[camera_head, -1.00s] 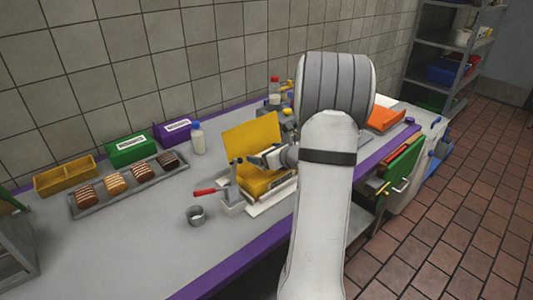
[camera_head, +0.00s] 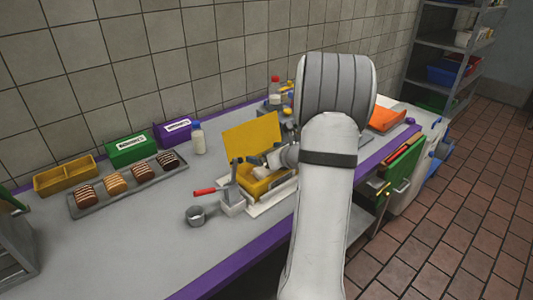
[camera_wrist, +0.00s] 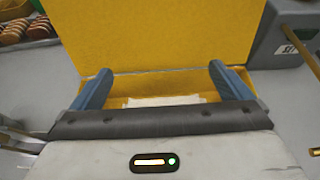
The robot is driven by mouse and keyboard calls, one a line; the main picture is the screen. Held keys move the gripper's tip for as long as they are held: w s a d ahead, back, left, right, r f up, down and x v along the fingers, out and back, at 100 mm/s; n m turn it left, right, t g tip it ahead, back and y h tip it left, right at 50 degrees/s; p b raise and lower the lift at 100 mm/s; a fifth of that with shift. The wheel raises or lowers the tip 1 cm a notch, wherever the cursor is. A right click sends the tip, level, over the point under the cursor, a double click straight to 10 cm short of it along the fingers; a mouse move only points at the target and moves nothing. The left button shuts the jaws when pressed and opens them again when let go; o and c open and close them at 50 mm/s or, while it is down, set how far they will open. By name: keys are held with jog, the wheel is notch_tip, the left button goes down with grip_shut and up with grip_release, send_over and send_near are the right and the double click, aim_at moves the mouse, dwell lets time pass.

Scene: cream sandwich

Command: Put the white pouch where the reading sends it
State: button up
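A yellow box (camera_head: 267,188) stands open on the counter with its lid (camera_head: 252,135) raised; the lid fills the upper wrist view (camera_wrist: 160,35). A flat white thing (camera_wrist: 165,101), apparently the white pouch, lies inside the box and is partly hidden by my gripper's body. My gripper (camera_wrist: 162,75) is open, its two blue fingers wide apart at either side of the white thing. In the head view my gripper (camera_head: 258,163) is low at the box opening, partly covered by my arm. No reading can be made out.
A labelled green box (camera_head: 131,150) and a labelled purple box (camera_head: 175,132) stand by the wall. A tray (camera_head: 120,198) of cakes, a yellow bin (camera_head: 64,178), a bottle (camera_head: 198,139) and a small metal pan (camera_head: 196,215) share the counter.

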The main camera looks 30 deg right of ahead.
jog(key=shift+s, duration=0.1)
jog(key=v, duration=0.7)
jog(key=shift+s+r, duration=0.15)
jog(key=shift+s, duration=0.15)
dwell(0.4)
